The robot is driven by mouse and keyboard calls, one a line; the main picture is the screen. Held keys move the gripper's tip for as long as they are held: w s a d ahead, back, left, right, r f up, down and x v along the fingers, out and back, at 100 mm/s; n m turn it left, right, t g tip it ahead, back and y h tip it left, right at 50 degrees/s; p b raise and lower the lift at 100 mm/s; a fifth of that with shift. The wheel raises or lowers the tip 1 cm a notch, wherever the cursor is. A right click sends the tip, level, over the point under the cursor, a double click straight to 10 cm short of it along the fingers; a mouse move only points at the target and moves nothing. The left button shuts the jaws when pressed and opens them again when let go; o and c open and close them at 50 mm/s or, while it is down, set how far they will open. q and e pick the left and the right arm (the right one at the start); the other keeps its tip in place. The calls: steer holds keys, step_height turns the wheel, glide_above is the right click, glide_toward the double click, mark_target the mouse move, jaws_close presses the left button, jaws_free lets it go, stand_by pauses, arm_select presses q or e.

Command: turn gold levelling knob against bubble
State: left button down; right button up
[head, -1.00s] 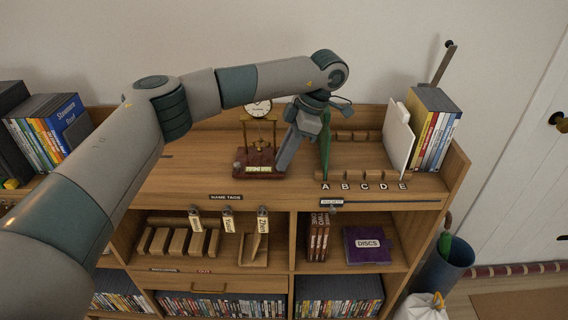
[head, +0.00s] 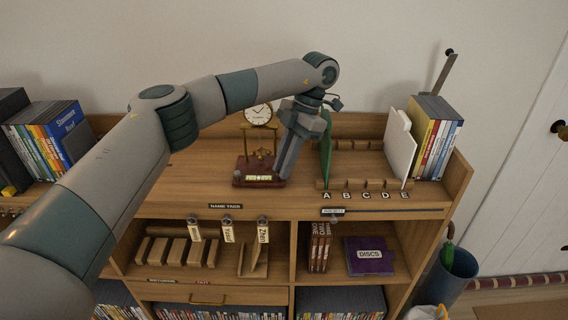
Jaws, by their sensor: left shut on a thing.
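A small clock (head: 257,114) with a white dial and gold posts stands on a dark red base (head: 243,170) on the shelf top. A pale bubble vial (head: 259,178) shows on the front of the base. My left gripper (head: 281,176) reaches down at the right end of the base, its fingers shut at the base's front right corner. The gold levelling knob is hidden by the fingers, so its turn cannot be seen. The bubble is too small to read. My right gripper is not in view.
A green upright divider (head: 326,150) stands close to the right of my gripper. Slots lettered A to E (head: 365,190), a white panel (head: 400,150) and books (head: 436,135) are further right. The shelf top (head: 190,185) left of the clock is clear.

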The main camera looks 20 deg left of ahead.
arm_select(q)
steer(key=c, duration=1.7)
jaws_free()
steer(key=shift+r, duration=0.15)
